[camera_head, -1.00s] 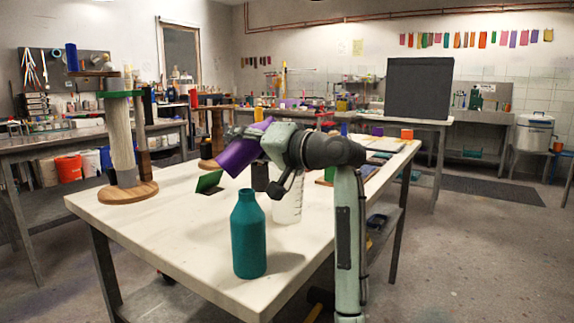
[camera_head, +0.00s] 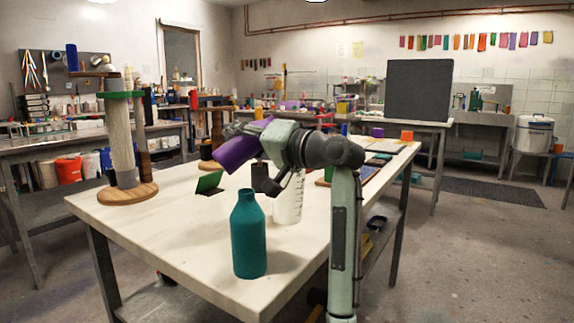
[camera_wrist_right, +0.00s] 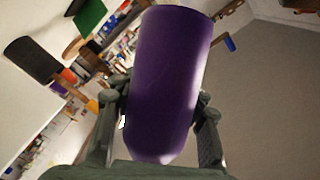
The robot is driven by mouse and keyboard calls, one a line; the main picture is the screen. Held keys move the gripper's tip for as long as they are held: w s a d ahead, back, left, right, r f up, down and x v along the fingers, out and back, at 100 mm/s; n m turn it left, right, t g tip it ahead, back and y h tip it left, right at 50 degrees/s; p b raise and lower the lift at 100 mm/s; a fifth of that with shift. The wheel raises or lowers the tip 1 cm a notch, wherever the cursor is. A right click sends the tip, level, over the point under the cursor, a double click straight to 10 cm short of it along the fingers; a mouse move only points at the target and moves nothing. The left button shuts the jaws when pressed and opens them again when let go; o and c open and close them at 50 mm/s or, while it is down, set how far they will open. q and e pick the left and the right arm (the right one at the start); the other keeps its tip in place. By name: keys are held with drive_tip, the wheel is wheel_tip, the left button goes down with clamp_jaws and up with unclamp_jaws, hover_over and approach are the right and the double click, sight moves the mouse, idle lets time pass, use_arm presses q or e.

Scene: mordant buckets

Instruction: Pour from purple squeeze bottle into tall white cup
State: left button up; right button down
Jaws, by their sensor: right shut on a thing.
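The purple squeeze bottle (camera_head: 236,153) is held tilted in the air above the table, one end pointing down to the left. My right gripper (camera_head: 258,130) is shut on it. In the right wrist view the bottle (camera_wrist_right: 168,85) sits between both fingers (camera_wrist_right: 160,125); its nozzle cannot be made out. A tall white cup with measuring marks (camera_head: 290,204) stands upright on the table, below and right of the bottle, partly hidden by my right arm. The bottle is apart from the cup. My left gripper is not in view.
A teal bottle (camera_head: 248,235) stands at the table's front, close to the cup. A dark cylinder (camera_head: 261,178) and a green card (camera_head: 209,182) are behind it. A stand with a round wooden base (camera_head: 128,193) is at the left. The table's (camera_head: 160,228) front left is clear.

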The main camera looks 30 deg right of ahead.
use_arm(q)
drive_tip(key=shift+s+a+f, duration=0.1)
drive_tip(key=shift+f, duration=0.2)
use_arm(e)
drive_tip(key=shift+r+m, duration=0.3)
drive_tip(key=shift+r, duration=0.2)
drive_tip(key=shift+a+r, duration=0.1)
drive_tip(key=shift+r, duration=0.25)
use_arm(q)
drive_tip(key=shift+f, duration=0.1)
use_arm(e)
drive_tip(key=shift+r+m+t, duration=0.3)
drive_tip(key=shift+m, duration=0.1)
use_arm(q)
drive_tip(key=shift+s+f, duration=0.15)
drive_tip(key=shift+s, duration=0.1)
use_arm(e)
drive_tip(key=shift+r, duration=0.2)
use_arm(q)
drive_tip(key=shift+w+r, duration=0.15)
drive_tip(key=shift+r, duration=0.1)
use_arm(e)
drive_tip(key=shift+a+r+m, duration=0.1)
drive_tip(key=shift+m, duration=0.2)
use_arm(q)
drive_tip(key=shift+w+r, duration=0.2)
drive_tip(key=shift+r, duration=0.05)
use_arm(e)
drive_tip(key=shift+r, duration=0.1)
